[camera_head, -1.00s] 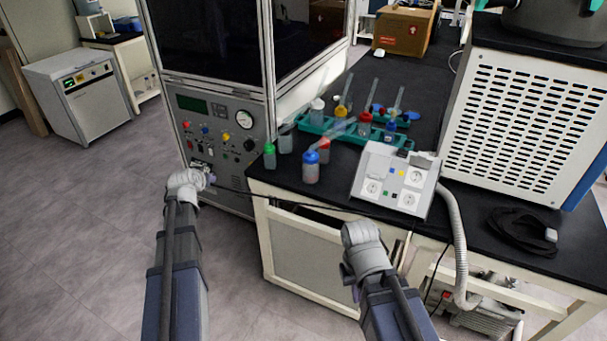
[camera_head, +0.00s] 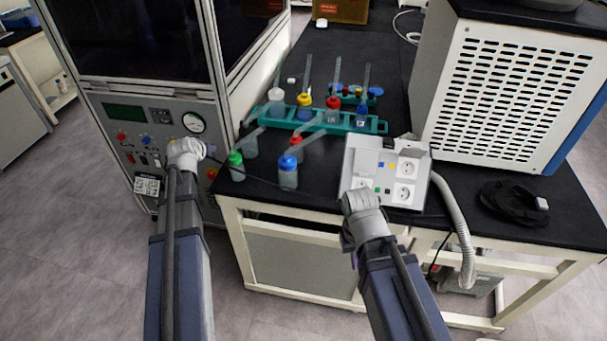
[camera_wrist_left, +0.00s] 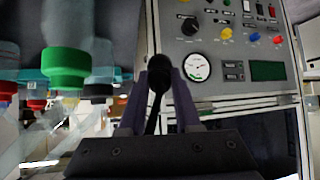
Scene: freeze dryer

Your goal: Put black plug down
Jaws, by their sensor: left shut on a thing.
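The black plug (camera_wrist_left: 160,73) sits between the fingers of my left gripper (camera_wrist_left: 158,95) in the left wrist view, with its black cable running back between them. In the head view my left gripper (camera_head: 206,150) is in front of the grey control panel, left of the bench, its fingers mostly hidden by the wrist. A thin black cable runs from it toward the grey socket box (camera_head: 417,193) on the bench. My right gripper (camera_head: 352,222) is at the bench's front edge, just before the socket box; its fingers are too hidden to tell their opening.
Green-capped (camera_head: 236,168) and blue-capped (camera_head: 288,172) bottles stand near the black bench's (camera_head: 322,222) front left corner. A teal rack (camera_head: 372,127) with bottles is behind. A coiled black cable (camera_head: 510,203) lies at right.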

